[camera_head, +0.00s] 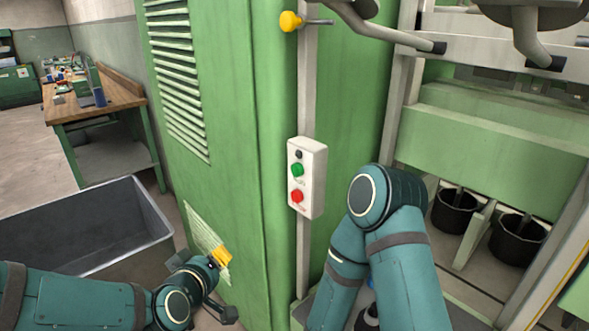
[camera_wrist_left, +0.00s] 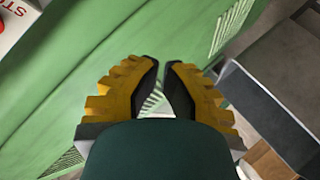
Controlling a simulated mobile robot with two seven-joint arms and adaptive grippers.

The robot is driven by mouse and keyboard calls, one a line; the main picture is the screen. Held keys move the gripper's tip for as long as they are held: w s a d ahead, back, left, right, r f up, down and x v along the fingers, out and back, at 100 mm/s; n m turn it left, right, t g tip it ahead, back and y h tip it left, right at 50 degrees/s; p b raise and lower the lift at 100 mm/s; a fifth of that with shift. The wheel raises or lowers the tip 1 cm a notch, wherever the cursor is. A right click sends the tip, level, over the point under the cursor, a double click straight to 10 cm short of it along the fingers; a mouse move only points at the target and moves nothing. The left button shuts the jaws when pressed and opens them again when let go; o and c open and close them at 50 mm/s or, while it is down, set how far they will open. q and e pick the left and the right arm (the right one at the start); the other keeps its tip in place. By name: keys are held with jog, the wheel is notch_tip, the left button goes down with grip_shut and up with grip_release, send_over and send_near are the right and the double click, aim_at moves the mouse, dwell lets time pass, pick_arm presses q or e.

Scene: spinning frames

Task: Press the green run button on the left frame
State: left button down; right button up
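The white control box (camera_head: 317,180) is mounted on a grey post against the green machine frame. Its green button (camera_head: 298,170) sits in the middle, below a small black knob (camera_head: 299,154) and above a red button (camera_head: 297,197). My left gripper (camera_head: 222,257) has yellow fingers and is below and left of the box, apart from it. In the left wrist view its fingers (camera_wrist_left: 162,72) are nearly together with a thin gap and nothing between them. A corner of the white box with red lettering (camera_wrist_left: 12,25) shows there at top left. My right gripper is not visible.
The green cabinet (camera_head: 232,130) stands beside the box. A grey open bin (camera_head: 150,215) is at left, with a workbench (camera_head: 120,98) behind. A yellow knob (camera_head: 290,21) is above the box. My right arm (camera_head: 385,250) is right of the box. Black cans (camera_head: 455,212) stand further right.

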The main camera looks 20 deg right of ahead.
aim_at(297, 170)
pick_arm(q)
jog(key=s+d+r+t+h, duration=0.1)
jog(key=d+r, duration=0.1)
jog(key=r, duration=0.6)
jog(key=s+d+r+t+h, duration=0.1)
jog(key=d+r+t, duration=0.1)
jog(key=r, duration=0.5)
jog(key=shift+d+r, duration=0.4)
jog(key=shift+d, duration=0.1)
jog(key=shift+d, duration=0.1)
jog(key=w+d+p, duration=0.2)
jog(key=d, duration=0.6)
jog(key=shift+w+p, duration=0.4)
jog(key=shift+d+f, duration=0.1)
jog(key=shift+w+d, duration=0.15)
jog(key=shift+d, duration=0.2)
